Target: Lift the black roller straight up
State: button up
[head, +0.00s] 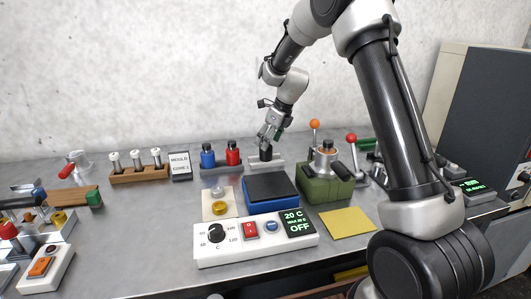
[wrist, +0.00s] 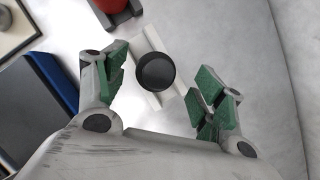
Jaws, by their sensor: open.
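The black roller (head: 266,152) stands upright in a pale holder (head: 260,164) at the back middle of the bench. In the wrist view the roller (wrist: 156,71) shows end-on as a dark disc above the white holder (wrist: 152,42). My gripper (head: 270,133) points down just above the roller in the head view. In the wrist view my gripper (wrist: 163,92) is open, with green pads on both sides of the roller. The roller appears nearer the left pads, with a visible gap on each side. Whether the fingertips reach down to the roller's height I cannot tell.
Red (head: 232,152) and blue (head: 208,155) bottles stand close left of the roller. A blue hotplate-like block (head: 290,193) lies in front. A green machine (head: 325,186) with lever knobs stands to the right. A grey wall is close behind.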

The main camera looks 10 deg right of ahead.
jog(key=x, duration=0.5)
jog(key=shift+a, duration=0.2)
jog(key=c, duration=1.4)
jog(key=shift+o, duration=0.2)
jog(key=shift+r, duration=0.1)
